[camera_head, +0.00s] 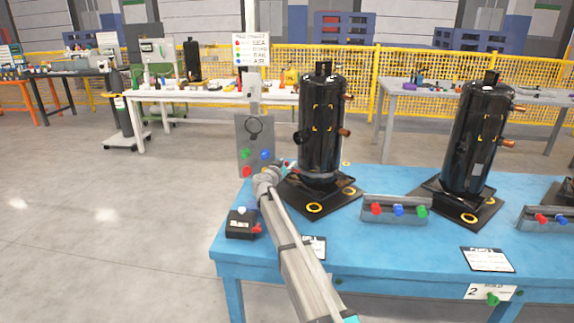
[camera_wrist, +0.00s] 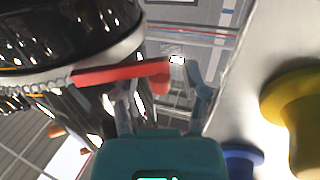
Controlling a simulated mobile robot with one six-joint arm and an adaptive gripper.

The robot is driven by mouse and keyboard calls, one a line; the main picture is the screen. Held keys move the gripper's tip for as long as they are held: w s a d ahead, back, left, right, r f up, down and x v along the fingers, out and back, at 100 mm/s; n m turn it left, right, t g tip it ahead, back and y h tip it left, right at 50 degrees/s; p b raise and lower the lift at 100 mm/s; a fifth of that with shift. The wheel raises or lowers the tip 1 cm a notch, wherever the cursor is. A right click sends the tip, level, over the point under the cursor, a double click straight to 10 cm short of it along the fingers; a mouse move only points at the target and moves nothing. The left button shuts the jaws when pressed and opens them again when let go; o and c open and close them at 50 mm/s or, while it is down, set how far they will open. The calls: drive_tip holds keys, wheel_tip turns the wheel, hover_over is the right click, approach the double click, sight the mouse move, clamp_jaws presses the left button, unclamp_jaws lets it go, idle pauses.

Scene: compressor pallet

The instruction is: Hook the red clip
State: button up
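The red clip (camera_wrist: 115,73) is a long red lever in the wrist view. It lies along a metal band (camera_wrist: 90,62) around the black compressor cylinder (camera_wrist: 60,25). My gripper (camera_wrist: 157,82) has its two fingers apart. The rounded free end of the red clip shows between them, and I cannot tell whether either finger touches it. In the head view the cylinder (camera_head: 323,125) stands upright on a black base, with a small bit of red at its lower left. My arm reaches there, and its end hides most of my gripper.
A grey panel (camera_head: 256,135) with coloured knobs stands close left of the cylinder. A yellow knob (camera_wrist: 295,105) and a blue knob (camera_wrist: 240,160) are near my gripper. A dark box (camera_head: 241,224) and a bracket with coloured knobs (camera_head: 395,210) sit on the blue table (camera_head: 400,262).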

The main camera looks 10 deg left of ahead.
drive_tip(key=shift+s+n+y, duration=0.15)
drive_tip(key=shift+n+y, duration=0.15)
drive_tip(key=shift+y, duration=0.1)
drive_tip(key=s+d+n+g+y, duration=0.6)
drive_tip(key=s+d+n+y, duration=0.75)
drive_tip(key=y, duration=0.65)
drive_tip(key=s+m+g+h+p, duration=0.1)
drive_tip(key=s+g+h+p, duration=0.2)
drive_tip(key=s+p, duration=0.7)
drive_tip(key=s+g, duration=0.2)
drive_tip(key=s, duration=0.2)
drive_tip(key=shift+g+h, duration=0.4)
idle(1.5)
idle(0.5)
